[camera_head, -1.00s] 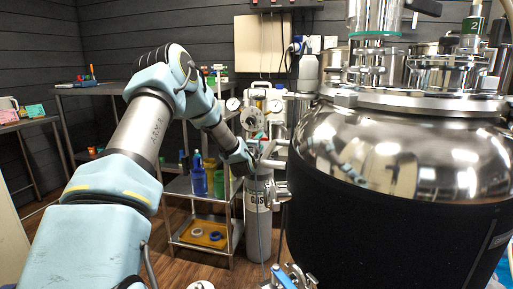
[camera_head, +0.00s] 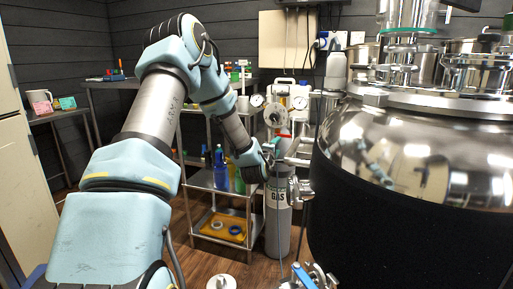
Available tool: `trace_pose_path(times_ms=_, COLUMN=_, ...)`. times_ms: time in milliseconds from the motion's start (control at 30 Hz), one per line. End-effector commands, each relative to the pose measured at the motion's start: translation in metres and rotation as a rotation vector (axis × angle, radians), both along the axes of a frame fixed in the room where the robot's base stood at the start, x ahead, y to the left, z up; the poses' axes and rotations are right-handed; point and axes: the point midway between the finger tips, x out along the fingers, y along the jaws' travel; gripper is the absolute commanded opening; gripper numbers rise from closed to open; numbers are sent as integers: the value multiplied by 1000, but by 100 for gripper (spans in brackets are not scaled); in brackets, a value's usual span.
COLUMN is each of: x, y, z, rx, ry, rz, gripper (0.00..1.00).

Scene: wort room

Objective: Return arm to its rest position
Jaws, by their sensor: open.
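My pale blue and silver arm reaches up from the lower left, bends at its elbow, and slopes down to the right. My gripper (camera_head: 297,153) is at its end in the middle of the view. It is open, with light metal fingers pointing right toward the big steel tank (camera_head: 400,165). It appears just in front of the top of a grey gas cylinder (camera_head: 278,215). I cannot tell whether the fingers touch the cylinder's fittings or the tank. Nothing is visibly held.
The black-jacketed tank fills the right side. A metal shelf (camera_head: 205,178) behind the arm holds a blue bottle (camera_head: 221,172) and a yellow tray (camera_head: 222,236). A side table (camera_head: 60,114) with a mug (camera_head: 40,98) stands at the left. Wooden floor shows between shelf and tank.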

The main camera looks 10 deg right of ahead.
Motion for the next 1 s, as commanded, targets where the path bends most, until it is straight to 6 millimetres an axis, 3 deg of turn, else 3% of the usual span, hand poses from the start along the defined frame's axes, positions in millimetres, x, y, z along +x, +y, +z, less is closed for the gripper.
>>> trace_pose_path(times_ms=167, x=-18, y=31, z=-9, rx=320, ry=57, rz=-45, gripper=49)
trace_pose_path(times_ms=367, x=-66, y=99, z=-28, rx=772, ry=181, rz=-150, gripper=49)
trace_pose_path(times_ms=567, x=-139, y=178, z=-38, rx=1131, ry=345, rz=-312, gripper=49)
trace_pose_path(times_ms=700, x=-201, y=226, z=-39, rx=1299, ry=466, rz=-462, gripper=49)
trace_pose_path(times_ms=1000, x=-320, y=285, z=-33, rx=1432, ry=649, rz=-781, gripper=49)
